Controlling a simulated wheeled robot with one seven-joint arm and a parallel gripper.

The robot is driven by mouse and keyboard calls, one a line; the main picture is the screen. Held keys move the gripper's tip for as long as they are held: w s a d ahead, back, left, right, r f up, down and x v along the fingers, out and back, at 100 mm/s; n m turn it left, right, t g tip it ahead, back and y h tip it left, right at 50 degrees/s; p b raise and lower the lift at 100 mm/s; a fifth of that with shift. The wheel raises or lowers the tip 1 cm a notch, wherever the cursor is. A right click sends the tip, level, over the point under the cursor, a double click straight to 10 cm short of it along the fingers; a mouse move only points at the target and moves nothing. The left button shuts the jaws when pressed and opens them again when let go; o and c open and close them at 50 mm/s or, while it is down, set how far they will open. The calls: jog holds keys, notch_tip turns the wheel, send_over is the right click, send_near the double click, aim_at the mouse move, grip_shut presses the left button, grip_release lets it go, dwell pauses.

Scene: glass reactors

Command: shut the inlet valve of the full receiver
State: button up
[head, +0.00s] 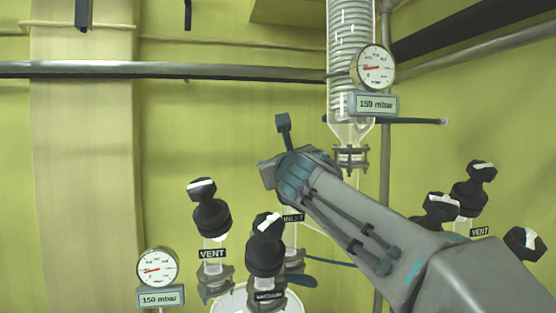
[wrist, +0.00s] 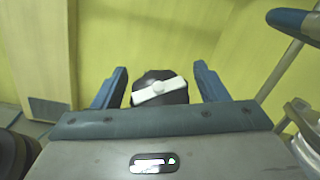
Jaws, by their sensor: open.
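In the wrist view my gripper (wrist: 160,70) is open, with one finger on each side of a black knob (wrist: 158,88) with a white bar across its top. The bar tilts slightly, its right end higher. I see a gap on both sides of the knob. In the head view my gripper (head: 277,150) is above the left valve group and hides the knob there. A partly covered label, apparently INLET (head: 293,217), shows below my wrist. The top of a pale receiver (head: 230,302) shows at the bottom edge; its filling cannot be told.
The VENT valve (head: 211,215) and a front valve (head: 266,245) stand close to the left. More black-knobbed valves (head: 474,185) stand at right. Gauges (head: 158,268) and (head: 375,67) bear 150 mbar signs. A glass coil condenser (head: 350,60) hangs above.

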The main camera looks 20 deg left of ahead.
jog(key=shift+s+a+r+n+g+y+p, duration=0.15)
jog(key=shift+n+g+y+p, duration=0.45)
jog(key=shift+p, duration=1.2)
jog(key=shift+n+y+p, duration=0.3)
jog(key=shift+n+p, duration=0.1)
jog(key=shift+p, duration=0.85)
jog(key=n+g+p, duration=0.1)
jog(key=p, duration=0.3)
jog(key=shift+r, duration=0.1)
